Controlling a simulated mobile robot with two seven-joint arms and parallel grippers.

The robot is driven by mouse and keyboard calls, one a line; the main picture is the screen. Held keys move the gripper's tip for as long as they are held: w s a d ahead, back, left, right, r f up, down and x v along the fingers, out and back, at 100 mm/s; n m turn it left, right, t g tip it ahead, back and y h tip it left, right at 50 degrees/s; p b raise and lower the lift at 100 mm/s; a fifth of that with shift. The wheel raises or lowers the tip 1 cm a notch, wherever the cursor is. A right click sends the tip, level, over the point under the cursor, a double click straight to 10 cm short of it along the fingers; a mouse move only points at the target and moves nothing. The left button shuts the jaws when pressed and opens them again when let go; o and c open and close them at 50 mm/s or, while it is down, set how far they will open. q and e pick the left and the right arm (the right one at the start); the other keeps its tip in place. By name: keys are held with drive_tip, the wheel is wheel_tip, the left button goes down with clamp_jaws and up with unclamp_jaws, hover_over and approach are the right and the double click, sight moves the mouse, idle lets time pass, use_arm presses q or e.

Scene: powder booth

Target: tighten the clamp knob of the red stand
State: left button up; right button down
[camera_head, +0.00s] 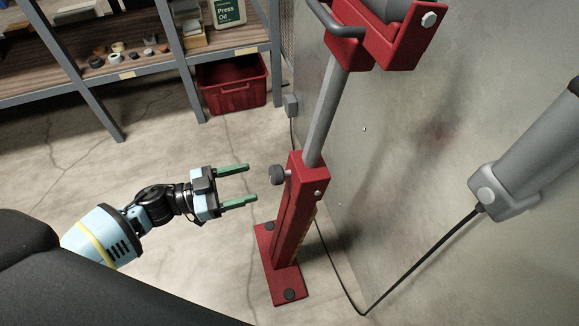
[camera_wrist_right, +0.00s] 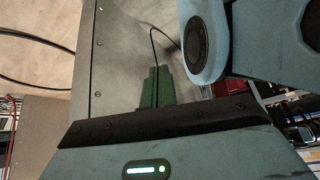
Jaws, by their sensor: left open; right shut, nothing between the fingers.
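The red stand (camera_head: 294,220) rises from a red foot plate on the concrete floor, with a grey post (camera_head: 326,115) coming out of its top. The dark clamp knob (camera_head: 278,175) sticks out of its left side near the top of the red column. My left gripper (camera_head: 243,185) is open, its two green fingers pointing right toward the knob. The fingertips are short of the knob, and nothing is between them. My right gripper shows only in the right wrist view (camera_wrist_right: 157,88), where its green fingers are together and empty.
A grey wall panel (camera_head: 400,150) stands close behind the stand, with a black cable running along the floor. A grey cylindrical device (camera_head: 525,150) is at the right. Shelves (camera_head: 150,60) and a red crate (camera_head: 232,85) stand at the back left. The floor left of the stand is open.

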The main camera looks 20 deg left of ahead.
sight(270, 176)
use_arm(q)
drive_tip(key=x, duration=0.6)
drive_tip(key=shift+w+d+r+b, duration=0.1)
drive_tip(key=shift+w+d+b, duration=0.15)
drive_tip(key=shift+b, duration=0.05)
drive_tip(key=shift+w+d, duration=0.3)
drive_tip(key=shift+d, duration=0.2)
use_arm(e)
drive_tip(key=shift+s+f, duration=0.35)
drive_tip(key=shift+f, duration=0.1)
use_arm(q)
drive_tip(key=c, duration=0.8)
drive_tip(key=shift+c, duration=0.8)
use_arm(e)
drive_tip(key=shift+s, duration=0.35)
